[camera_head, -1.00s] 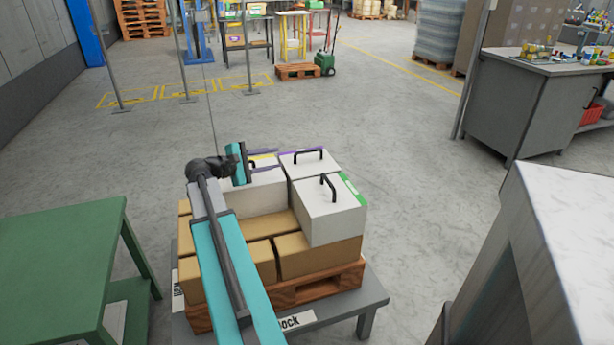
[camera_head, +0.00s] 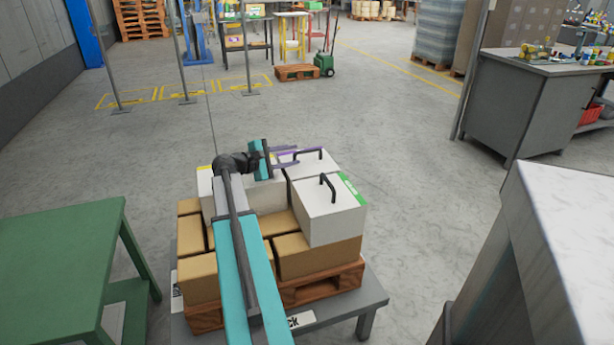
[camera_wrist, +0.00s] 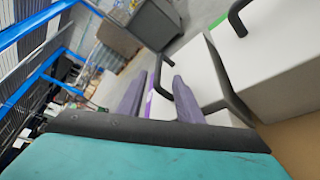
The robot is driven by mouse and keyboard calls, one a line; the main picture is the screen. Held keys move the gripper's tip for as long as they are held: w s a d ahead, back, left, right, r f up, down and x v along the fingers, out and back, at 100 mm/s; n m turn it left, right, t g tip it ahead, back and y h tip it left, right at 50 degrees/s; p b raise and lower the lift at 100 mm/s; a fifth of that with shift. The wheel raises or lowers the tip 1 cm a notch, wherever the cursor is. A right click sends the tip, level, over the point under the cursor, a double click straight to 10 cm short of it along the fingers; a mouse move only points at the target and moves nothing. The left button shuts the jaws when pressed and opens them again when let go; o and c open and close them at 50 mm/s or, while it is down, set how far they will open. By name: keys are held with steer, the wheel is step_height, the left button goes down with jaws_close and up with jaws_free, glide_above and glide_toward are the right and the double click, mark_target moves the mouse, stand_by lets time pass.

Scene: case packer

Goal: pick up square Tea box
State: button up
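Three white boxes with black handles sit on the stack: a rear one with a purple edge (camera_head: 320,169), a front right one with a green strip (camera_head: 325,215), and a left one (camera_head: 265,196) partly hidden by my arm. No box name is readable, so I cannot tell which is the square Tea box. My gripper (camera_head: 315,153) is over the rear box, its purple fingers pointing right near that box's handle. In the wrist view my gripper (camera_wrist: 160,82) has its fingers apart, with a black handle near the tips. I see no firm hold.
Brown cartons (camera_head: 318,256) lie under the white boxes on a wooden pallet (camera_head: 325,286), on a grey stand (camera_head: 365,302). A green table (camera_head: 60,255) stands left and a light-topped counter (camera_head: 565,230) right.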

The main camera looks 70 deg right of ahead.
mark_target(304, 152)
steer(key=shift+x, duration=2.6)
steer(key=shift+r, duration=0.1)
steer(key=shift+w, duration=0.1)
steer(key=shift+c, duration=0.5)
jaws_close()
steer(key=shift+r, duration=0.15)
